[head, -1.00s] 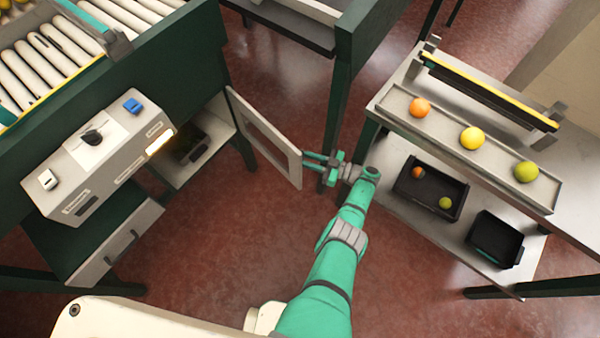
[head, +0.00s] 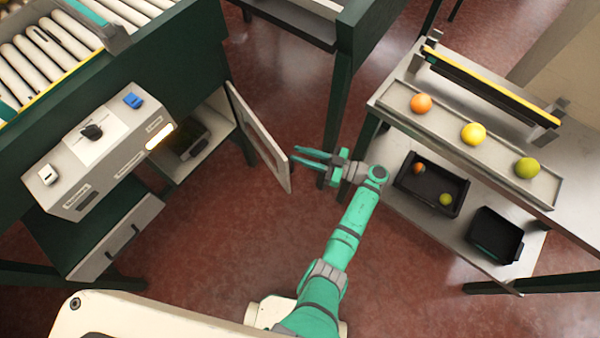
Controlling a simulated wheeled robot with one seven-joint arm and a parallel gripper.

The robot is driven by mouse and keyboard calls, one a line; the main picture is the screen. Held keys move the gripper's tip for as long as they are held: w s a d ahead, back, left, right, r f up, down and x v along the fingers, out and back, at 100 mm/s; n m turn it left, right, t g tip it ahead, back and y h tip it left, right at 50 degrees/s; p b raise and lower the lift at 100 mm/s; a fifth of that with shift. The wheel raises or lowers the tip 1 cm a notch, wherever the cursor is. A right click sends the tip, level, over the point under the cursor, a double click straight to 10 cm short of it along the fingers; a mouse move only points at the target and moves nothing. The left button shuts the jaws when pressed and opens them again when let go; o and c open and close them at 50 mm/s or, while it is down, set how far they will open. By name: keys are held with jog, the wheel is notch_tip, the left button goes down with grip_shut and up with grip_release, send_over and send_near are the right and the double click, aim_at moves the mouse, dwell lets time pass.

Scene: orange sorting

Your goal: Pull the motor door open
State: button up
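The motor door (head: 262,138) is a pale framed panel with a window-like recess. It stands swung out from the cabinet compartment, hinged at its far left edge. The compartment (head: 200,150) is uncovered, and a dark object (head: 188,146) is inside it. My gripper (head: 292,156) is open, with a gap between its two teal fingers. It points left, with its tips at the free edge of the door. I cannot tell whether they touch it. Nothing shows between the fingers.
A control box (head: 100,150) with switches and a lit panel is on the left, above a drawer (head: 115,240). At right, a shelf (head: 540,190) holds fruit, with black bins (head: 497,235) below. Red floor (head: 215,240) is clear between them.

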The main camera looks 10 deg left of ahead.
jog(key=s+d+r, duration=0.1)
jog(key=s+r, duration=0.3)
jog(key=s, duration=0.5)
jog(key=shift+d+r, duration=0.15)
jog(key=shift+r, duration=0.1)
